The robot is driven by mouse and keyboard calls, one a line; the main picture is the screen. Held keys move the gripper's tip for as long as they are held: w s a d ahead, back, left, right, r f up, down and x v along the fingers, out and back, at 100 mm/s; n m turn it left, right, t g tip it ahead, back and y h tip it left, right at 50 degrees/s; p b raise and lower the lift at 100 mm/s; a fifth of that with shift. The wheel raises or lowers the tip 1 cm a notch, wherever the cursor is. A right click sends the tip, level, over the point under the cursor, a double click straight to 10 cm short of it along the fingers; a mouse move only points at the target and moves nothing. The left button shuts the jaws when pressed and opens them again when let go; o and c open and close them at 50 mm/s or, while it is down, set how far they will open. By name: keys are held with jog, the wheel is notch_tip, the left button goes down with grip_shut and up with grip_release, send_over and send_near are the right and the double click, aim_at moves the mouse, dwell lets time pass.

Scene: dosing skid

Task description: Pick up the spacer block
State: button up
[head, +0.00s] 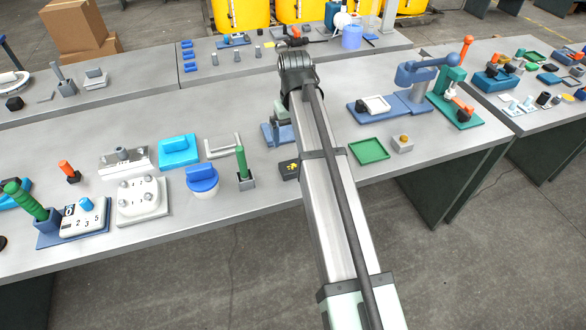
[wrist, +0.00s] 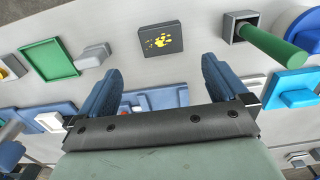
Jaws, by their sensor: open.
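No block is labelled, so I cannot tell for certain which is the spacer block. One candidate is a dark flat block (wrist: 160,40) with yellow marks, beyond my fingertips in the wrist view; the head view shows it beside my arm, near the front edge (head: 288,171). Another is a small grey block (wrist: 93,56) beside the green tray (wrist: 48,60); my arm seems to hide it in the head view. My gripper (wrist: 158,75) is open and empty, its fingers apart above a blue fixture (wrist: 168,98). My arm hides the fingers in the head view.
A socket with an upright green handle (head: 241,163) and a blue-white round part (head: 202,181) stand left of my arm. The green tray (head: 369,151) and a grey block with a yellow knob (head: 402,144) lie right. Bare bench surrounds the dark block.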

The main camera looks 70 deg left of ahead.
send_over(293, 165)
jog(key=f, duration=0.5)
jog(key=d+f, duration=0.1)
jog(key=f, duration=0.2)
jog(key=shift+f, duration=0.15)
jog(key=shift+a+f, duration=0.2)
jog(key=shift+f, duration=1.15)
jog(key=shift+a+f, duration=0.2)
jog(key=shift+f, duration=1.15)
jog(key=c, duration=1.2)
